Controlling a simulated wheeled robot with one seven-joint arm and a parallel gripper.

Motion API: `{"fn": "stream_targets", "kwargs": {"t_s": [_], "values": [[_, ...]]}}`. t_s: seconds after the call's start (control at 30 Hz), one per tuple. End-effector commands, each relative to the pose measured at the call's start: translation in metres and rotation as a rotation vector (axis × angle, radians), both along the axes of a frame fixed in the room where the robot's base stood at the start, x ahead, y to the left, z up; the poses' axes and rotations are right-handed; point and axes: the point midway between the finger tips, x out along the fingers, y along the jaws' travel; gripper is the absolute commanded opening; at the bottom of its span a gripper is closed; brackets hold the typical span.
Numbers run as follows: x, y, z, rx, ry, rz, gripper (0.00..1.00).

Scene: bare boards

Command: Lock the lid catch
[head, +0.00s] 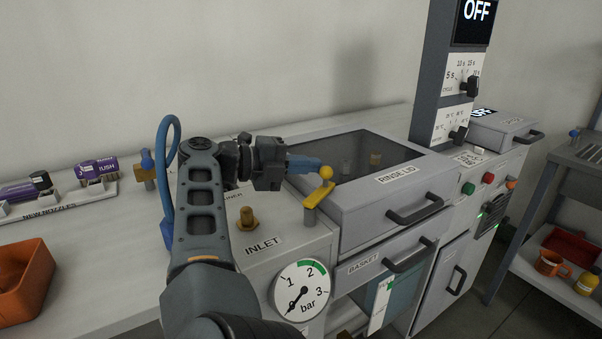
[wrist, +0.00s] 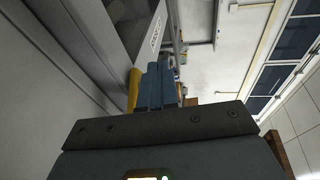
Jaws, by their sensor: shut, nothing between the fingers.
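The rinse lid (head: 395,178) has a dark window and lies closed on its grey unit. The yellow lid catch (head: 318,195) is a short lever with a round knob, at the lid's left front corner beside the inlet block. It also shows as a yellow bar in the wrist view (wrist: 133,90). My gripper (head: 318,164) has its blue fingers shut and empty, right beside the catch knob. The fingers also show in the wrist view (wrist: 155,85), just right of the yellow bar. I cannot tell whether they touch it.
An inlet fitting (head: 247,217) and a pressure gauge (head: 299,290) are left of the lid. The lid handle (head: 421,209) and basket handle (head: 411,256) stick out in front. A dark control column (head: 440,75) rises behind on the right. An orange bin (head: 22,283) stands far left.

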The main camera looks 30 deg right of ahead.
Motion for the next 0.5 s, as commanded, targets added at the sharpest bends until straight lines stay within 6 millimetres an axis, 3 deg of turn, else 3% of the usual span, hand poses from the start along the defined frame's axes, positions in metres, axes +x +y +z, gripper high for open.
{"fn": "stream_targets", "kwargs": {"t_s": [0.5], "values": [[-0.013,-0.020,0.000,0.000,0.000,0.000,0.00]]}}
